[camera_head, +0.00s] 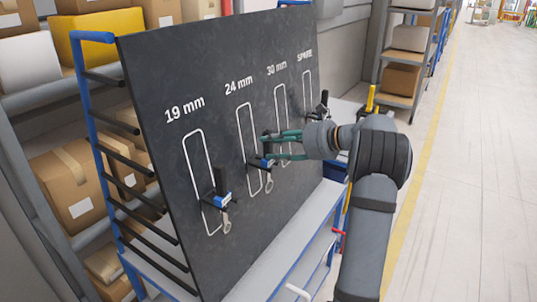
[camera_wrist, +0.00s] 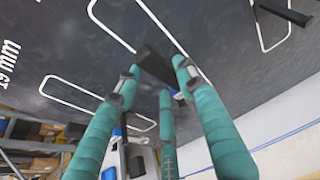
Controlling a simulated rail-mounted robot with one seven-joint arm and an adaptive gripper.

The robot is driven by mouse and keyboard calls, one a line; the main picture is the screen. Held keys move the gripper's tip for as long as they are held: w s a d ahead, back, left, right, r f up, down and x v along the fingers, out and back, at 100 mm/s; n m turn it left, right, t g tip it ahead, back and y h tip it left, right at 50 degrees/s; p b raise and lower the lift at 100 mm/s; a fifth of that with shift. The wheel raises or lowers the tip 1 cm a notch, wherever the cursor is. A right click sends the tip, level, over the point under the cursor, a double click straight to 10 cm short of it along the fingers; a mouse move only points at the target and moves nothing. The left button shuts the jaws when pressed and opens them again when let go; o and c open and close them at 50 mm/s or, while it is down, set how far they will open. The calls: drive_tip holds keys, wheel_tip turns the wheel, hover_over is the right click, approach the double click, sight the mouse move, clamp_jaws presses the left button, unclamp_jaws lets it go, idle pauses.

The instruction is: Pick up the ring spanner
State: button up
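The dark board carries white outlines marked 19 mm, 24 mm, 30 mm and SPARE. A black holder with a blue part (camera_head: 222,200) is on the 19 mm outline, with a small metallic ring end (camera_head: 227,222) hanging below it. A similar holder is at the 24 mm outline, with a ring end (camera_head: 269,184) below it. My gripper (camera_head: 266,147) has teal fingers and is open in front of the board by the 24 mm holder. In the wrist view a black block (camera_wrist: 155,66) lies between the spread fingertips. The fingers hide much of what hangs there; I cannot tell contact.
The board (camera_head: 150,75) stands on a blue-framed rack with a pale shelf (camera_head: 290,240) below. Shelves with cardboard boxes (camera_head: 72,185) are behind at left. Another box shelf (camera_head: 400,80) stands at back right. The floor (camera_head: 480,180) at right is clear.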

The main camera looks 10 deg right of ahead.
sight(270, 144)
drive_tip(key=x, duration=0.3)
drive_tip(key=shift+w+a+p, duration=0.1)
drive_tip(key=shift+w+p, duration=0.05)
drive_tip(key=shift+p, duration=0.2)
drive_tip(key=shift+c, duration=0.4)
drive_tip(key=shift+c, duration=0.5)
clamp_jaws()
drive_tip(key=shift+r, duration=0.1)
